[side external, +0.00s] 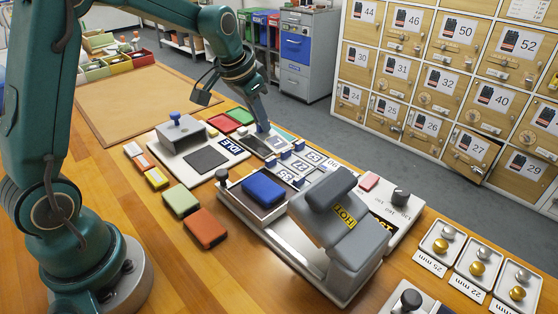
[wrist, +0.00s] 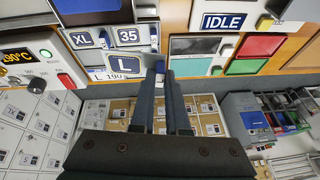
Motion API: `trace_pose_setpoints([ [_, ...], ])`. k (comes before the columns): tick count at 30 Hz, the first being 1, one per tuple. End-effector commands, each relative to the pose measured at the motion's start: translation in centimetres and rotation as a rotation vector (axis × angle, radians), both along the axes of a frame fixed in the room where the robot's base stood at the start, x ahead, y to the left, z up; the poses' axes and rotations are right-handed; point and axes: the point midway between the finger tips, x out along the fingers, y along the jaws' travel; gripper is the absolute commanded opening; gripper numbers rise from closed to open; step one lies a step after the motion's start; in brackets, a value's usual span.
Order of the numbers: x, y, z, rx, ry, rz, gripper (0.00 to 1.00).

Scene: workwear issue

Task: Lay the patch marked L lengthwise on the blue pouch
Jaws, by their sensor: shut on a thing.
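The blue pouch (side external: 264,187) lies flat on the lower plate of the grey heat press (side external: 340,225), which stands open. It shows in part at the top of the wrist view (wrist: 92,6). The patch marked L (wrist: 122,63) is dark blue with a white border and sits at my fingertips in the wrist view. My gripper (wrist: 158,66) is shut on what appears to be this patch, by its right edge. In the side view my gripper (side external: 262,127) is low over the far end of the patch rack (side external: 300,165), apart from the pouch. The grip itself is small there.
Patches marked XL (wrist: 81,40) and 35 (wrist: 127,35) stay in the rack. A stand marked IDLE (side external: 235,145) and red (side external: 222,124) and green (side external: 240,116) pads are beside my gripper. Green (side external: 181,200) and orange (side external: 205,228) pouches lie in front of the press.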

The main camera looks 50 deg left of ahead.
Motion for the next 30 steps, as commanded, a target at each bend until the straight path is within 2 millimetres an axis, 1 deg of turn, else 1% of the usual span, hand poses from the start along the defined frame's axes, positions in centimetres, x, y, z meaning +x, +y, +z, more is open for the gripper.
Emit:
trace_pose_setpoints([
  [1,-1.1,0.1,0.1,-0.007,0.0,-0.026,0.0],
  [2,-1.7,0.3,0.3,-0.011,-0.001,-0.043,0.0],
  [8,-7.0,2.1,2.4,-0.035,-0.002,-0.111,0.0],
  [12,-10.5,3.5,4.2,-0.052,0.001,-0.089,0.0],
  [15,-12.5,4.4,5.4,-0.067,0.002,-0.024,0.0],
  [18,-13.5,5.4,6.1,-0.082,0.005,0.049,0.0],
  [21,-13.9,6.1,6.5,-0.093,0.007,0.081,0.0],
  [23,-13.8,6.1,6.5,-0.098,0.008,0.087,0.0],
  [26,-13.4,5.4,5.9,-0.104,0.01,0.086,0.0],
  [30,-12.2,3.5,4.6,-0.106,0.013,0.081,0.0],
])
